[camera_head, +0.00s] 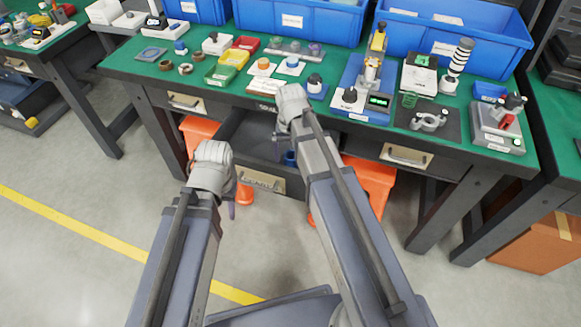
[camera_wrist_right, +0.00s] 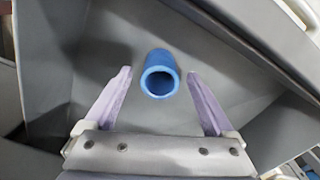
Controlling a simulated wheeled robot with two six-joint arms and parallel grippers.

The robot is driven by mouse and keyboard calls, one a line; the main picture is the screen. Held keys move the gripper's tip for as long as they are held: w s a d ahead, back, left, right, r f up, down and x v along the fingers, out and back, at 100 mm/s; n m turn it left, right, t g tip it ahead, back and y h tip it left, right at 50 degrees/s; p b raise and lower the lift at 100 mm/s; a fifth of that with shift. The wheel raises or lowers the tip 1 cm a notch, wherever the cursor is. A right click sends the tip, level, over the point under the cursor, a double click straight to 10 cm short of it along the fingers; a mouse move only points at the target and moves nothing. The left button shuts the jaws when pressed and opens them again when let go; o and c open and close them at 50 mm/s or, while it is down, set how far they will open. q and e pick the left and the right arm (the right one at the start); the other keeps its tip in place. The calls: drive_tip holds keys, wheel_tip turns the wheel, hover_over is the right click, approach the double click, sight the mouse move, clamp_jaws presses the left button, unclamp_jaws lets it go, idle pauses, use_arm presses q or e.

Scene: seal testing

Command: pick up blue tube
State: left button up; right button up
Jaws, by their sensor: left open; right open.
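The blue tube (camera_wrist_right: 160,76) lies in an open grey drawer (camera_wrist_right: 100,35), its hollow round end toward the right wrist camera. In the head view, a small part of the blue tube (camera_head: 290,158) shows beside my right arm. My right gripper (camera_wrist_right: 160,73) is open, with its two pale purple fingers on either side of the tube, apart from it in the picture. Its depth above the drawer floor is unclear. In the head view, the right fingers are mostly hidden by my arm. My left gripper (camera_head: 232,208) is open and empty, left of the drawer; its fingers barely show.
The open drawer (camera_head: 262,181) sticks out below a green workbench (camera_head: 140,68). Orange stools (camera_head: 372,188) stand under the bench. The benchtop holds blue bins (camera_head: 296,20), small trays, a blue test stand and a clamp (camera_head: 428,122). Floor in front is clear.

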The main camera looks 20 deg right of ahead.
drive_tip(key=shift+f, duration=0.6)
use_arm(q)
drive_tip(key=shift+f, duration=0.45)
use_arm(e)
drive_tip(key=shift+r, duration=0.1)
clamp_jaws()
drive_tip(key=shift+r, duration=0.1)
